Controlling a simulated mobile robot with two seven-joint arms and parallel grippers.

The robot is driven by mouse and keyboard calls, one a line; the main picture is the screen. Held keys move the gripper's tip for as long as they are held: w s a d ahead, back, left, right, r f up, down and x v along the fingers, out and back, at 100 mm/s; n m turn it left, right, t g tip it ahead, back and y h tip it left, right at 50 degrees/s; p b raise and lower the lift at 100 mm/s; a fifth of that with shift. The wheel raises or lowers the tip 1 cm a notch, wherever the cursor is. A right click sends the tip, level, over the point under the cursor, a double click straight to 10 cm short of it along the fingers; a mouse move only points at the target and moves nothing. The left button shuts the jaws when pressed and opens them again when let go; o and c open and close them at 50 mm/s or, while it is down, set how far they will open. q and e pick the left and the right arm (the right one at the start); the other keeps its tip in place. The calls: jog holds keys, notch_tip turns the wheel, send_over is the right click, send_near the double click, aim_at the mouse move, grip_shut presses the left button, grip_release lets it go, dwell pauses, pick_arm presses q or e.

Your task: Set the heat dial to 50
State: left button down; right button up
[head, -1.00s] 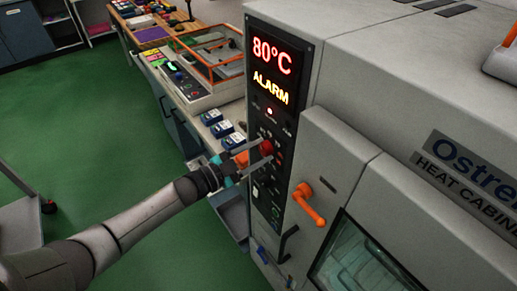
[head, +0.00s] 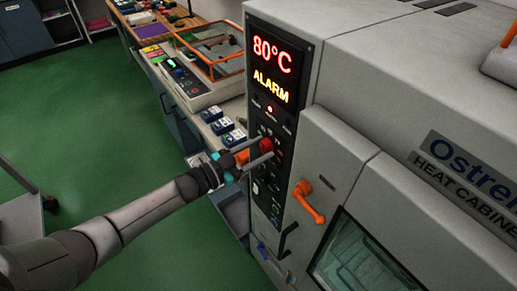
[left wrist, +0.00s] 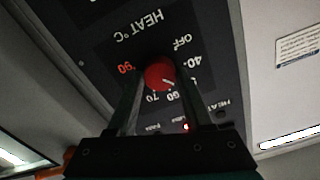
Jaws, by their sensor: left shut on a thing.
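The heat dial is a red knob (left wrist: 160,74) on the black control panel (left wrist: 105,45), under a printed "HEAT °C" that appears upside down in the left wrist view. Marks OFF, 40, 60, 70 and 90 can be read around it; the mark between 40 and 60 is partly hidden by a finger. The dial's white pointer line points toward the 60 side of that hidden mark; the exact setting is hard to tell. My left gripper (head: 264,148) is shut on the dial (head: 267,144), one finger on each side. My right gripper is out of view.
The lit display (head: 271,66) above the dial reads 80°C and ALARM. The heat cabinet (head: 395,105) has an orange door handle (head: 309,201) right of the panel. A bench (head: 178,118) with equipment stands behind my left gripper. Green floor (head: 75,130) is open at left.

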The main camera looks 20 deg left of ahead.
pick_arm(q)
jog(key=shift+c, duration=1.6)
grip_release()
jog(key=v, duration=1.5)
jog(key=shift+b, duration=0.4)
jog(key=shift+a, duration=0.1)
